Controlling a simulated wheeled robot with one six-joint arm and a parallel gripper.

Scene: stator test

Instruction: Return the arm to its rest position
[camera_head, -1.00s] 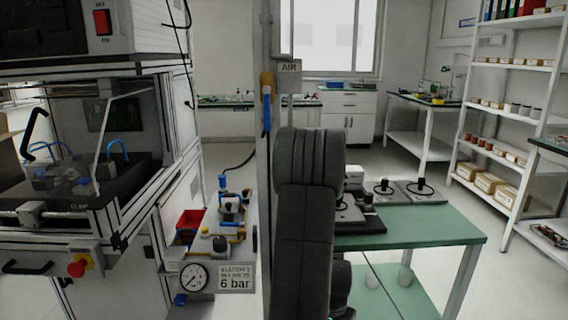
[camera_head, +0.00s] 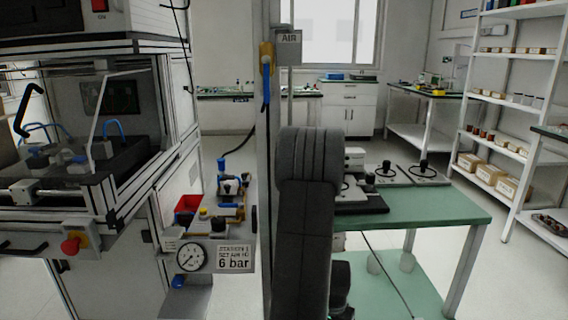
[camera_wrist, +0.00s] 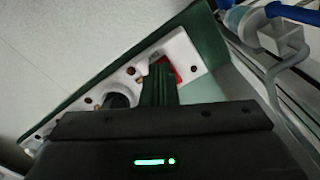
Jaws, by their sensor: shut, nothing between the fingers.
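My dark grey arm (camera_head: 306,210) stands upright in the middle of the head view, in front of the green table. My gripper does not show clearly in that view. In the wrist view, the black gripper body with a green light fills the bottom, and my gripper (camera_wrist: 160,84) shows as narrow dark fingers close together, shut and empty. Beyond the fingers is a white plate (camera_wrist: 185,52) with round holes and a small red part. I cannot tell whether the fingers touch it.
A test machine (camera_head: 100,150) with a red knob stands at the left. A pressure gauge (camera_head: 191,257) and valve fittings are left of a grey post (camera_head: 266,200). The green table (camera_head: 440,213) holds flat fixtures at the right. White shelves (camera_head: 500,100) stand far right, with open floor between.

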